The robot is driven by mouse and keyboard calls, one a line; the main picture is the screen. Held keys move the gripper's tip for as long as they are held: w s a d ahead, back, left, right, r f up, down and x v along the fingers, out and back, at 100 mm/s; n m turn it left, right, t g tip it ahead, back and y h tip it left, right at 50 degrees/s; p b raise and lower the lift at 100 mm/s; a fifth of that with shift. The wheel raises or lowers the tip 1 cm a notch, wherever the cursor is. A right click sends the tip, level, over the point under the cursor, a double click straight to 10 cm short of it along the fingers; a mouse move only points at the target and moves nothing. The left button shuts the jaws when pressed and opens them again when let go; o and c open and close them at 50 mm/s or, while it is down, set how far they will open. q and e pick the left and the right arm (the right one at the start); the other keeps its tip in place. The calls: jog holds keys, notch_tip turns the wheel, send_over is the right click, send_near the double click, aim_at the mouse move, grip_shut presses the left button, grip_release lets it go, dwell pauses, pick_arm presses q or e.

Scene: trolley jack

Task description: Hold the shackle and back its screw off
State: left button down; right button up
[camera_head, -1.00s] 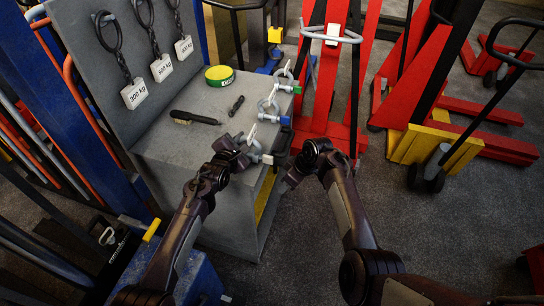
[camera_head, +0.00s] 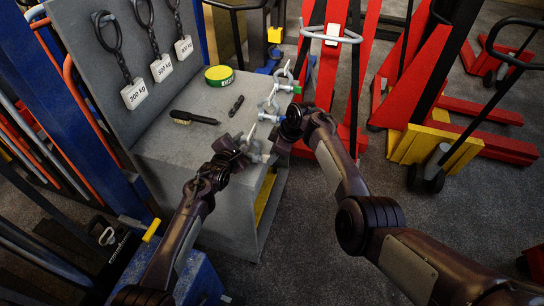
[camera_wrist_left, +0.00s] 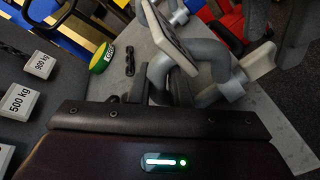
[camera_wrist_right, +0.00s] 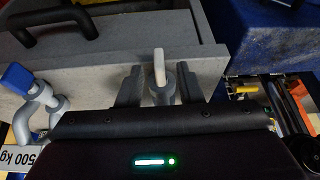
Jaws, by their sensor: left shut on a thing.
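The held shackle (camera_head: 254,144) is grey metal at the front right edge of the grey bench top (camera_head: 206,140), partly hidden by my grippers. My left gripper (camera_head: 243,151) is shut on its bow; the left wrist view shows the grey shackle (camera_wrist_left: 218,62) close up, with a pale flat screw tab (camera_wrist_left: 261,61) pointing right. My right gripper (camera_head: 273,148) is beside the shackle's right end. In the right wrist view, its fingers (camera_wrist_right: 159,88) stand apart on either side of the screw (camera_wrist_right: 159,66), with a visible gap on each side.
Two more shackles, a middle one (camera_head: 268,104) and a far one (camera_head: 286,78), stand along the bench's right edge. A brush (camera_head: 194,118), a small dark tool (camera_head: 236,105) and a green-yellow tin (camera_head: 219,76) lie on the bench. A red jack (camera_head: 333,65) stands behind.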

jog(key=shift+x, duration=1.1)
grip_shut()
